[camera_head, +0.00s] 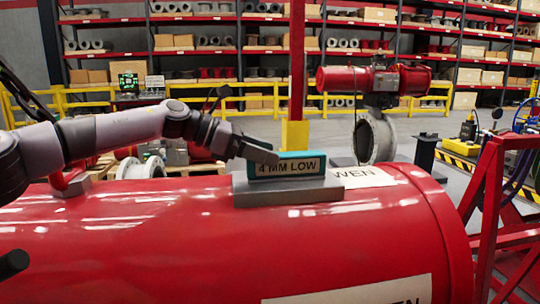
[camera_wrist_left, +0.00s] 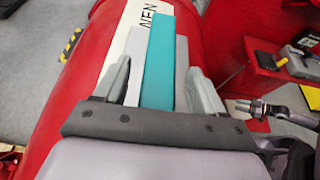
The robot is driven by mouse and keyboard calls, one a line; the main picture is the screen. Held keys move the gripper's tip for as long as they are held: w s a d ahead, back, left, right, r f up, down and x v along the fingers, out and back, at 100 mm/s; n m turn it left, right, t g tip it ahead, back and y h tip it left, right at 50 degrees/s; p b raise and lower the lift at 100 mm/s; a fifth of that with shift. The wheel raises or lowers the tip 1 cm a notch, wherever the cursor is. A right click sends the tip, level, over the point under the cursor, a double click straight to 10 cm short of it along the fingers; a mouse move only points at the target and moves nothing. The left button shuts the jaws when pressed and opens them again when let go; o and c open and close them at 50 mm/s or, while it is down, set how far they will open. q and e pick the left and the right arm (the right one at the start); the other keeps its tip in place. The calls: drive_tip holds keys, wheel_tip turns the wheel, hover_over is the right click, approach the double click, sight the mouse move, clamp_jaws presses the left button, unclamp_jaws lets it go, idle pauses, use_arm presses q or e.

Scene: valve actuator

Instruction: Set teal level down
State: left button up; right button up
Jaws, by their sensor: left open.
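The teal level (camera_head: 293,157) sits on a grey block (camera_head: 290,189) on top of the large red cylinder (camera_head: 120,235). Its front carries a label reading "4 MM LOW". My left gripper (camera_head: 262,153) is at the level's left end. In the left wrist view the teal level (camera_wrist_left: 158,60) runs between the two fingers of my left gripper (camera_wrist_left: 160,85), which is open, with a finger on either side. Whether a finger touches the level is unclear. My right gripper (camera_wrist_left: 240,107) shows small at the right of the left wrist view; its jaws are too small to judge.
A white lettered label (camera_head: 365,178) lies on the cylinder just right of the block. A red frame with hoses (camera_head: 495,190) stands at the right. A red valve actuator (camera_head: 372,82), yellow railings (camera_head: 240,98) and stocked shelves are farther back. The cylinder's top left is mostly clear.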

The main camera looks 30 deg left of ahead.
use_arm(q)
drive_tip(key=b+v, duration=0.1)
drive_tip(key=v, duration=0.9)
